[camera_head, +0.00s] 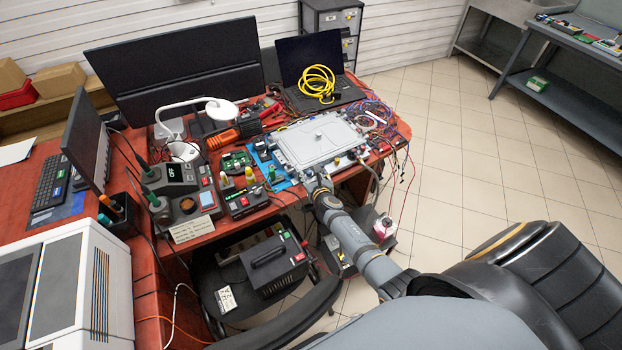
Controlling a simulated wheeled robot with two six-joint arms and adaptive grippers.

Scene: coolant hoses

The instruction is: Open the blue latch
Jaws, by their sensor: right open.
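A flat grey metal unit (322,142) lies on the red workbench, with small fittings along its edges. I cannot make out a blue latch on it; any latch is too small to tell or hidden. My right arm comes in from the lower right, and my right gripper (313,183) is at the front edge of the grey unit, close to its front left part. The gripper is small in the view, open, and I see nothing held in it. I cannot tell whether it touches the unit. My left gripper is not in view.
The red bench (218,232) is crowded with a soldering station (172,178), a green board (236,161) and loose wires (392,135) at the right. A laptop with a coiled yellow cable (317,84) stands behind. A black chair (235,300) is in front. Tiled floor at right is clear.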

